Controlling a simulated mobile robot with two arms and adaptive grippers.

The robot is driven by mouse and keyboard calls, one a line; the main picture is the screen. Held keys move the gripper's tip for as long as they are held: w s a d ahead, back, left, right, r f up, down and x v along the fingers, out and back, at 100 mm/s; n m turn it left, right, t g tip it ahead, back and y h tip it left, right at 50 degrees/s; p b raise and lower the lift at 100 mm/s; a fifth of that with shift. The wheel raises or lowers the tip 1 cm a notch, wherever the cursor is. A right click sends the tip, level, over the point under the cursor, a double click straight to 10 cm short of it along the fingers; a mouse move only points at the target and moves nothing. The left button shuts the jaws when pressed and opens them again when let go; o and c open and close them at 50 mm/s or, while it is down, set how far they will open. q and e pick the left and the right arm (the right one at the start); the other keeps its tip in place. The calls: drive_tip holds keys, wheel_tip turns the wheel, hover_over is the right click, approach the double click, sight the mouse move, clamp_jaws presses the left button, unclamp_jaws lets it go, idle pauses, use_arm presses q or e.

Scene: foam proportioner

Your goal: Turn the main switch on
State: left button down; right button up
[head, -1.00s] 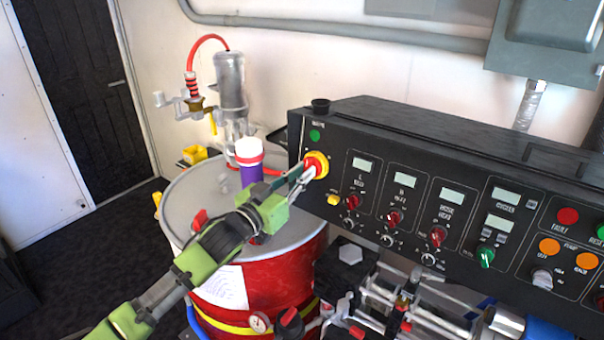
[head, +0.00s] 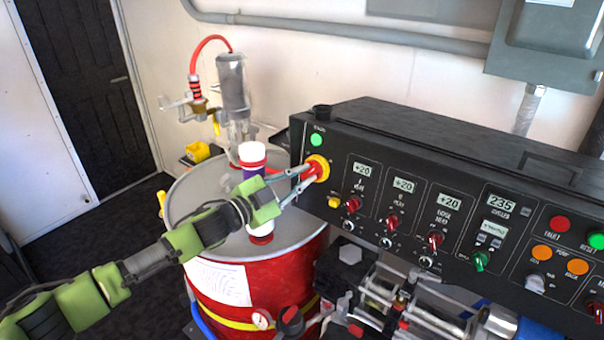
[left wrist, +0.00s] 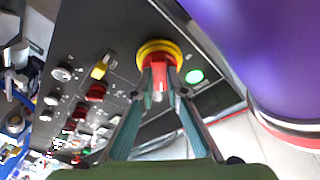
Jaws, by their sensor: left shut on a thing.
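The main switch (head: 317,168) is a red knob on a round yellow plate at the left end of the black control panel. My left gripper (head: 312,174) is shut on the red knob, its two fingers on either side of it. The left wrist view shows the knob (left wrist: 158,66) between the fingertips (left wrist: 161,90). The green lamp (head: 316,140) above the switch is lit, and it also glows in the left wrist view (left wrist: 194,76). The panel displays (head: 362,170) show figures. My right gripper is not in view.
A red drum (head: 285,270) with a grey lid stands below my left arm. A purple and white cylinder (head: 253,160) stands close beside my gripper and fills the upper right of the left wrist view (left wrist: 262,50). Other knobs (head: 392,220) line the panel to the right.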

use_arm(q)
drive_tip(key=shift+m, duration=0.3)
drive_tip(key=c, duration=2)
unclamp_jaws()
drive_tip(key=shift+a, duration=0.1)
drive_tip(key=v, duration=1.1)
drive_tip(key=shift+s+a+r, duration=0.1)
drive_tip(key=shift+s+a, duration=0.15)
drive_tip(key=shift+a, duration=0.05)
